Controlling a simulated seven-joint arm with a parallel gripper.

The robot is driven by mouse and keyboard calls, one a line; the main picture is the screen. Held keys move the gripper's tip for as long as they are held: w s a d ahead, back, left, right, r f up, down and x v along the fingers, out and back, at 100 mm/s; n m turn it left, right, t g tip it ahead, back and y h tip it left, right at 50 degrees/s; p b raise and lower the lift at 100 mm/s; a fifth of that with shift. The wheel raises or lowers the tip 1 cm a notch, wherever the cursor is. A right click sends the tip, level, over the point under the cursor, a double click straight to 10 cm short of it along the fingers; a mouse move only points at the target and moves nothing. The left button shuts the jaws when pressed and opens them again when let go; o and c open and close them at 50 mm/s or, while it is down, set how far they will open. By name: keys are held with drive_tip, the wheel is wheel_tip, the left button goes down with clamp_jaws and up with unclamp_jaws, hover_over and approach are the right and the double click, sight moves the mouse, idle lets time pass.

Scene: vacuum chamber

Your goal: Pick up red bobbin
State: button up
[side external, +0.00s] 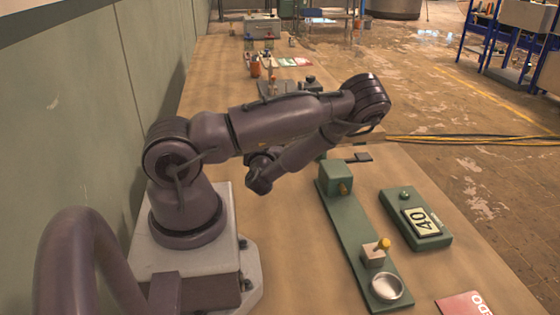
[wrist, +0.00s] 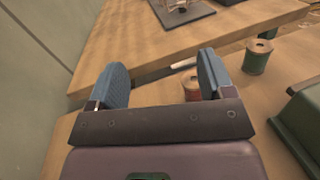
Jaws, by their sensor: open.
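In the wrist view my gripper (wrist: 163,66) is open, with its two blue-grey fingers wide apart and nothing held. A small red bobbin (wrist: 191,86) stands on the wooden table beyond the gripper's crossbar. In the picture it lies between the fingers, close beside the right one. Its lower part is hidden by the crossbar. I cannot make out the red bobbin in the side external view, where my arm reaches over the table and the fingers are not clear.
A green bobbin (wrist: 256,60) stands to the right of the red one. A green fixture (wrist: 302,115) is at the right edge of the wrist view. A wall (side external: 90,110) runs along the left.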

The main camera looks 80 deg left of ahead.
drive_tip(key=f, duration=0.2)
drive_tip(key=w+f+t+h, duration=0.1)
drive_tip(key=f, duration=0.2)
drive_tip(key=w+f+t, duration=0.1)
drive_tip(key=f, duration=0.2)
drive_tip(key=shift+w+d+f, duration=0.15)
drive_tip(key=shift+d+f, duration=0.1)
drive_tip(key=shift+d, duration=0.05)
drive_tip(key=shift+x, duration=3.8)
drive_tip(key=shift+f, duration=0.2)
drive_tip(key=c, duration=1)
